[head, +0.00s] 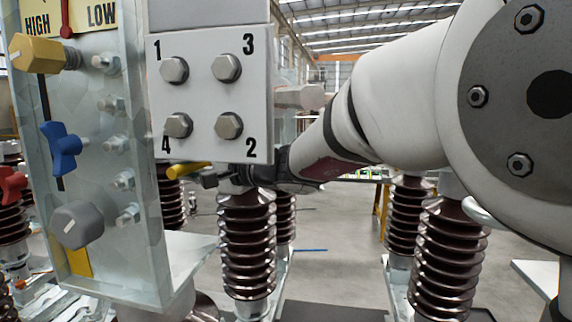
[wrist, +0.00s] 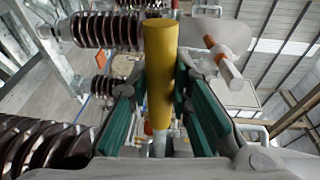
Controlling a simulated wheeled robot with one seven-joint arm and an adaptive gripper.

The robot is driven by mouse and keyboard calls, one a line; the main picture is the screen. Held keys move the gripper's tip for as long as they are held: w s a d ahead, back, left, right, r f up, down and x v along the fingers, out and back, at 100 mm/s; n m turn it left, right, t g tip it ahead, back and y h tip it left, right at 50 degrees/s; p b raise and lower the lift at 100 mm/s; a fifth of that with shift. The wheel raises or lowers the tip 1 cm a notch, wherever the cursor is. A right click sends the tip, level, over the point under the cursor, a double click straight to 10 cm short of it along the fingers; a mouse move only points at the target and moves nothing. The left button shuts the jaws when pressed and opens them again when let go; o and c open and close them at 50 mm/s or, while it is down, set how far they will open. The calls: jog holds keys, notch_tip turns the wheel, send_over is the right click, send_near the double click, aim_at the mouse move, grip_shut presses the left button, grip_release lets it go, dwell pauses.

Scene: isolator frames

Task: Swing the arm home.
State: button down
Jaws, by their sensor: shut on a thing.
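A yellow cylindrical grip (wrist: 160,70) stands between the green-padded fingers of my gripper (wrist: 158,92) in the wrist view. The fingers are shut on it, one on each side. In the head view the yellow grip (head: 187,169) pokes out to the left of my gripper (head: 212,179), just under the grey plate with numbered bolts. My arm comes in from the right behind that plate's edge. What the grip is fixed to is hidden by my gripper and the plate.
The bolt plate (head: 210,97), marked 1 to 4, hangs close above my gripper. A panel with coloured knobs (head: 110,150) stands at left. Brown ribbed insulators (head: 247,245) stand below and at right (head: 447,262). Open floor (head: 335,245) lies between them.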

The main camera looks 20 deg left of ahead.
jog(key=c, duration=1.4)
grip_release()
jog(key=shift+c, duration=0.2)
jog(key=s+d+r, duration=0.1)
jog(key=s+d, duration=0.1)
jog(key=d, duration=0.9)
jog(key=shift+d+r, duration=0.15)
jog(key=shift+d, duration=0.2)
